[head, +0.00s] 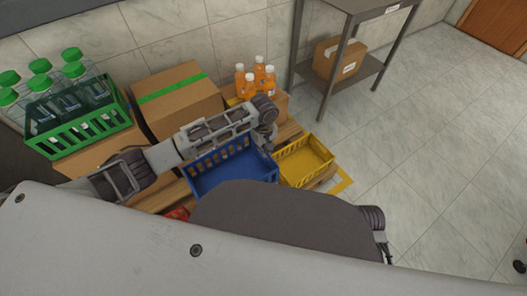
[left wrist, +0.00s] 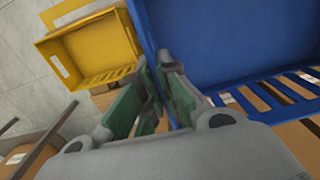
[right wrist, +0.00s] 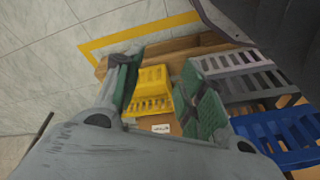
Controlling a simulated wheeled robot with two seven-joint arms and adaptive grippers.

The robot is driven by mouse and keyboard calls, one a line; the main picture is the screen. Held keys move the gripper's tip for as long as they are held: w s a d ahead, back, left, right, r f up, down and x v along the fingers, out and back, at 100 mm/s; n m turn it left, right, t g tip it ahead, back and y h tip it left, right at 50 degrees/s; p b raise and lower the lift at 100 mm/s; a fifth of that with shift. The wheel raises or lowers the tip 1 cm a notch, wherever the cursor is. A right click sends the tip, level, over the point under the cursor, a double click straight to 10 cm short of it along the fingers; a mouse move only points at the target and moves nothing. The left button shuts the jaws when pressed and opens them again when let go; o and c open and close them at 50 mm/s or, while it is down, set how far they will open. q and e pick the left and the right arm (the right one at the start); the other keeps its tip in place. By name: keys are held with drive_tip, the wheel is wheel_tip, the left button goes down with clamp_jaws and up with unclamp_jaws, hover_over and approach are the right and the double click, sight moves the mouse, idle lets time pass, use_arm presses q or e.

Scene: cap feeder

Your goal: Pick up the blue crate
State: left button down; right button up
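The blue crate (head: 232,168) sits among other crates on a wooden pallet in the middle of the head view. It fills the upper right of the left wrist view (left wrist: 225,45) and shows at the lower right of the right wrist view (right wrist: 280,137). My left gripper (left wrist: 154,62) is at the crate's rim near a corner, with one finger on each side of the wall; the fingers look closed on it. In the head view, my left arm hides part of the far rim. My right gripper (right wrist: 160,68) is open and empty, above the yellow crate (right wrist: 153,88).
The yellow crate also stands right of the blue one (head: 305,160). A grey crate (right wrist: 240,80) is beside it in the right wrist view. A green crate of bottles (head: 85,135), a cardboard box (head: 175,95) and orange bottles (head: 256,78) stand behind.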

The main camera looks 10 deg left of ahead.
use_arm(q)
drive_tip(key=shift+r+p, duration=0.75)
drive_tip(key=shift+r, duration=1.8)
use_arm(e)
drive_tip(key=shift+s+d+f, duration=0.1)
drive_tip(key=shift+d+f, duration=0.05)
drive_tip(key=shift+f, duration=0.5)
drive_tip(key=shift+s+d+f, duration=0.1)
drive_tip(key=shift+f, duration=0.5)
